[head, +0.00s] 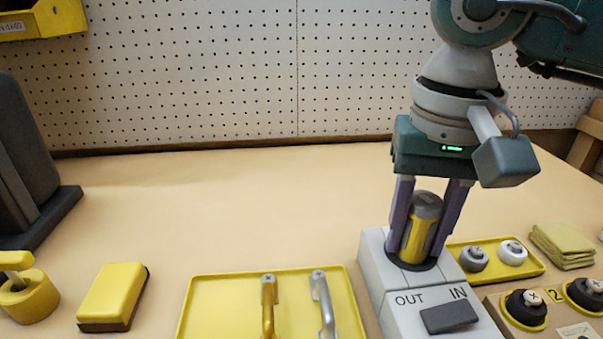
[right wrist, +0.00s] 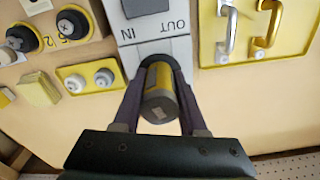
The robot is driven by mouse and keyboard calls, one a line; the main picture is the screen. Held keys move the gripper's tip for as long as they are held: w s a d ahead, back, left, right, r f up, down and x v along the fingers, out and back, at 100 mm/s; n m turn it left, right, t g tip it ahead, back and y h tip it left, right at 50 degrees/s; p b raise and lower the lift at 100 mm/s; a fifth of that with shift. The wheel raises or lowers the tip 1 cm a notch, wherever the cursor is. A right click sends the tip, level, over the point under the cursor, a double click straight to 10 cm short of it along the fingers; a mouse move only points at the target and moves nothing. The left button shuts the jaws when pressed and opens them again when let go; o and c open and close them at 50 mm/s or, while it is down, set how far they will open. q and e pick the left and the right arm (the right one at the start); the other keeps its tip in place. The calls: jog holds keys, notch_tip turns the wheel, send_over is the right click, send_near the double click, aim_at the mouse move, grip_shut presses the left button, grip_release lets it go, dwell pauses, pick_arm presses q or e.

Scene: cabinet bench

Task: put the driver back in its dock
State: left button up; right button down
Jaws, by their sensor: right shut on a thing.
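The driver (head: 422,226) is a yellow cylinder with a grey top. It stands upright in the round dark opening of the grey dock (head: 376,254), which is marked OUT and IN on its front. My right gripper (head: 428,232) points down with its purple fingers on either side of the driver and is shut on it. In the right wrist view the driver (right wrist: 160,92) sits between the fingers at the dock (right wrist: 181,47). Its lower end is hidden in the opening, so its depth cannot be told. My left gripper is not in view.
Left of the dock is a yellow tray (head: 225,305) with a gold and a silver handle. Right of it are a small yellow tray (head: 533,268) with two knobs, a folded cloth (head: 562,244) and black knobs (head: 525,309). A yellow block (head: 112,293) lies left.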

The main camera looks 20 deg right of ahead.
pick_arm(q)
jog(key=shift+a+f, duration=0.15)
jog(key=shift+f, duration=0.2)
pick_arm(e)
jog(key=shift+s+a+f, duration=0.2)
jog(key=shift+a+f, duration=0.05)
jog(key=shift+f, duration=0.1)
jog(key=c, duration=0.7)
grip_release()
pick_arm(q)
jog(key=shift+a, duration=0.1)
pick_arm(e)
jog(key=shift+o, duration=1.4)
jog(key=shift+f, duration=0.1)
jog(key=shift+c, duration=0.4)
jog(key=shift+o, duration=0.8)
jog(key=shift+d, duration=0.1)
